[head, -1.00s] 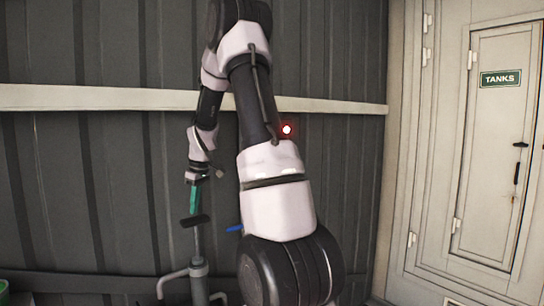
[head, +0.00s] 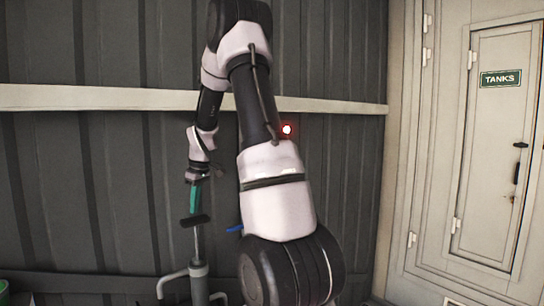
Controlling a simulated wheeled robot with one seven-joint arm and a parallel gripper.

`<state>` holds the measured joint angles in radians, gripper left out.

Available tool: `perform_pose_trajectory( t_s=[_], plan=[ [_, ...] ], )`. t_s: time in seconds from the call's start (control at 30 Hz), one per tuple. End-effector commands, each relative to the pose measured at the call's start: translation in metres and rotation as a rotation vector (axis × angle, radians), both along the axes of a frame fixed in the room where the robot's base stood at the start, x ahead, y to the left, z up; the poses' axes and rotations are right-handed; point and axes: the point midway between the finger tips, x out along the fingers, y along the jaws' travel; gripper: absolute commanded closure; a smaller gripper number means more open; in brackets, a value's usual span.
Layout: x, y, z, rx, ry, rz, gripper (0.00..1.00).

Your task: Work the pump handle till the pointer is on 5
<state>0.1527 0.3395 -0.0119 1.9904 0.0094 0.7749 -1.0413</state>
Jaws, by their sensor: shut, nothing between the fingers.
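The pump stands against the dark wall at the lower left, with a grey body (head: 199,284), a thin upright rod and a black crossbar handle (head: 195,221) on top. The rod shows some length between body and handle. My gripper (head: 194,210) points down with its teal fingers shut, right at the top of the handle. I cannot tell whether the fingertips touch the handle or stop just above it. No pointer or dial is visible in this view; my arm hides part of the wall.
A blue lever (head: 234,228) sticks out beside my arm, right of the pump. A small red lamp (head: 287,129) glows on the wall. A pale rail (head: 100,97) crosses the wall. A closed door marked TANKS (head: 490,150) is at the right. Something green is at the lower left edge.

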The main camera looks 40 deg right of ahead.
Motion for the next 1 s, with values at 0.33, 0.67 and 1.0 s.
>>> perform_pose_trajectory(
  t_s=[0.33, 0.67, 1.0],
  plan=[
    [0.000, 0.000, -0.025, 0.000, 0.002, -0.001, 1.00],
    [-0.001, 0.000, -0.055, 0.001, 0.004, 0.001, 1.00],
    [-0.001, 0.000, -0.087, 0.002, 0.006, 0.000, 1.00]
  ],
)
